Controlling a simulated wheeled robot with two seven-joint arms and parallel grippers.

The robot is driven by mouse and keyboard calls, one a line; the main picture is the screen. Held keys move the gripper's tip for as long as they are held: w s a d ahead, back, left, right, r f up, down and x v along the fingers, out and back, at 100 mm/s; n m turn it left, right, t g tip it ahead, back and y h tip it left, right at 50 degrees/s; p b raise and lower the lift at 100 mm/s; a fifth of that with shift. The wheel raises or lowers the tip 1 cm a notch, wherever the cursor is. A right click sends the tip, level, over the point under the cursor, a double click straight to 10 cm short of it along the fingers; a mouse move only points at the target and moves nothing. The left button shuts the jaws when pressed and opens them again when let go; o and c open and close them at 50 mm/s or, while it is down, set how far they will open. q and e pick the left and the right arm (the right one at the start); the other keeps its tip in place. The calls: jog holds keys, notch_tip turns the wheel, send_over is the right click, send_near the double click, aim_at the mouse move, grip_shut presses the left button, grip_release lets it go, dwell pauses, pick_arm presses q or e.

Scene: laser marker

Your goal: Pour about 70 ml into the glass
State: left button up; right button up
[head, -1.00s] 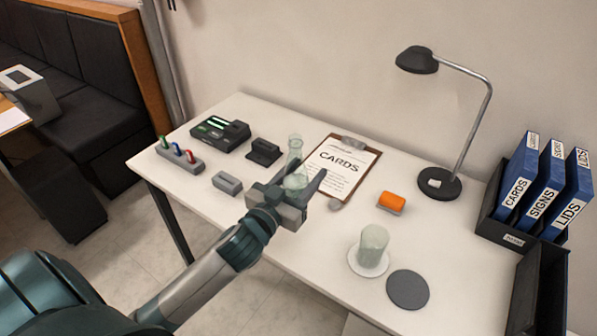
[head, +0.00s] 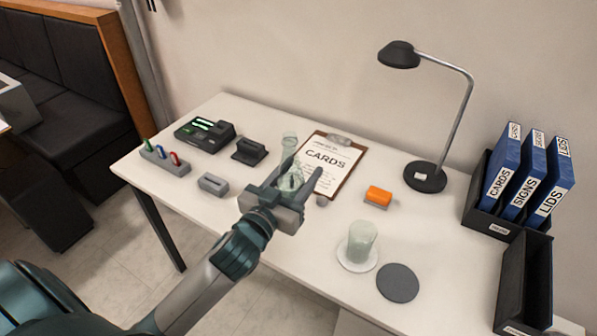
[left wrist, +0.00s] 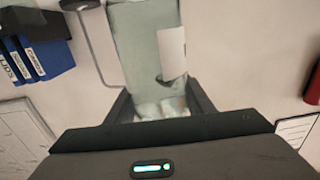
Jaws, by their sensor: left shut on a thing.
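My left gripper (head: 293,178) is shut on a clear, pale green glass carafe (head: 290,160) with a narrow neck, above the middle of the desk. The carafe looks upright or nearly so. In the left wrist view the carafe (left wrist: 140,45) fills the space between the fingers and bears a white label. Its liquid level cannot be read. The glass (head: 361,240), a frosted pale green tumbler, stands on a white round coaster (head: 345,264) to the right of the gripper, apart from the carafe. My right gripper is not in view.
A dark grey disc (head: 398,283) lies beside the coaster. A clipboard (head: 343,160) lies behind the carafe and an orange-topped block (head: 377,196) behind the glass. A lamp (head: 425,178) and blue binders (head: 528,180) stand right. Small devices (head: 205,134) and a marker holder (head: 165,160) sit left.

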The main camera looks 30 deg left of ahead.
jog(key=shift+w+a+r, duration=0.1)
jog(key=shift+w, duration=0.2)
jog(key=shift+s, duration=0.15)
